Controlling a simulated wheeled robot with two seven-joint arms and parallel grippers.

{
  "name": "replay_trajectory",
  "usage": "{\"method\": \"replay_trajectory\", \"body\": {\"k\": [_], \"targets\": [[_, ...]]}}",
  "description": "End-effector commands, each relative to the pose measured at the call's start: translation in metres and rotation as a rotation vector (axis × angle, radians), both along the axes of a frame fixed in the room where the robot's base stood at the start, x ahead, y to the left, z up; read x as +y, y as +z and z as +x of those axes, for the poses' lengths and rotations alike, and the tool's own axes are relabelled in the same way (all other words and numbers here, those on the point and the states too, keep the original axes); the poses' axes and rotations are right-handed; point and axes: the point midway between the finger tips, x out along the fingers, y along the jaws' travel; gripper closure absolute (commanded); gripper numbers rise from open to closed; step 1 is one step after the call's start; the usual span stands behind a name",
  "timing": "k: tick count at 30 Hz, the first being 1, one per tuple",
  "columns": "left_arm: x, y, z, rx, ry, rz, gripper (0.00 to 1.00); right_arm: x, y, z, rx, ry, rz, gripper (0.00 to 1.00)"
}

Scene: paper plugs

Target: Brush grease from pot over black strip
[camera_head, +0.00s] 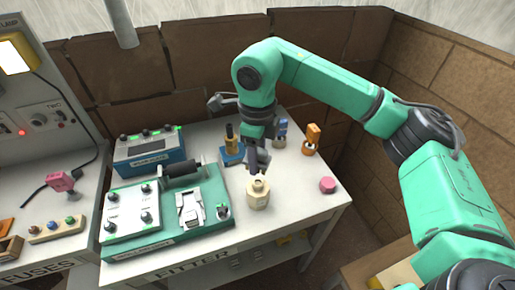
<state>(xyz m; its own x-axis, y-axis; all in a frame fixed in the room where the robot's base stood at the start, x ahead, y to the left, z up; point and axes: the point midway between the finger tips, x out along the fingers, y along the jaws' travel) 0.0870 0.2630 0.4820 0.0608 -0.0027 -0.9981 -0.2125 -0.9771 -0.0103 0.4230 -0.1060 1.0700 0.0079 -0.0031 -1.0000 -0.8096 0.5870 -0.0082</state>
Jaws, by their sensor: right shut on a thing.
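A cream pot (258,195) stands upright on the white table, right of the green machine. My right gripper (258,158) points down just above the pot's mouth. It is shut on what looks like the brush, which is mostly hidden by the gripper and the pot's neck. I cannot tell whether the brush tip is in the pot. A black strip or roller (182,169) lies along the back of the green machine (170,238), left of the gripper. My left gripper is not in view.
A blue-fronted box (150,150) stands behind the green machine. Blue and orange holders (310,140) stand at the back right, and a pink cylinder (327,184) is right of the pot. The table's front right is clear. A fuse bench (60,250) is at the left.

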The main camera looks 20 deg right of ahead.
Motion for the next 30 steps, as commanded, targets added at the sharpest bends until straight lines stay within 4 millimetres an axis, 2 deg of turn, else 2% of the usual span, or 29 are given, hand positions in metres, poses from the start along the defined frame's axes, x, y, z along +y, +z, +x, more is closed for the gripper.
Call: {"method": "replay_trajectory", "body": {"k": [2, 4, 9, 11, 18, 22, 30], "targets": [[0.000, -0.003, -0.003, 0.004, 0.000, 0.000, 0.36, -0.001, -0.004, 0.000, 0.001, 0.007, -0.001, 0.95], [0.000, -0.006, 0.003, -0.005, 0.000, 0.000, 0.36, -0.001, -0.010, 0.000, 0.001, 0.007, -0.001, 0.95], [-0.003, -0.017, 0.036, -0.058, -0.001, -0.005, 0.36, -0.001, -0.032, 0.000, 0.001, 0.005, -0.001, 0.95], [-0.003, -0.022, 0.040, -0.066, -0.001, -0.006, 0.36, -0.001, -0.040, 0.000, 0.001, 0.005, -0.002, 0.95], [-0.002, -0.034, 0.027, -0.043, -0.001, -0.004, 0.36, -0.001, -0.061, 0.000, 0.000, 0.004, 0.000, 0.95], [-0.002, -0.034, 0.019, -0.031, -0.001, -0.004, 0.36, -0.001, -0.061, 0.001, 0.000, 0.003, 0.000, 0.95], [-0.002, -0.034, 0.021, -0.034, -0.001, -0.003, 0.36, -0.001, -0.060, 0.000, 0.000, 0.003, 0.000, 0.95]]}}
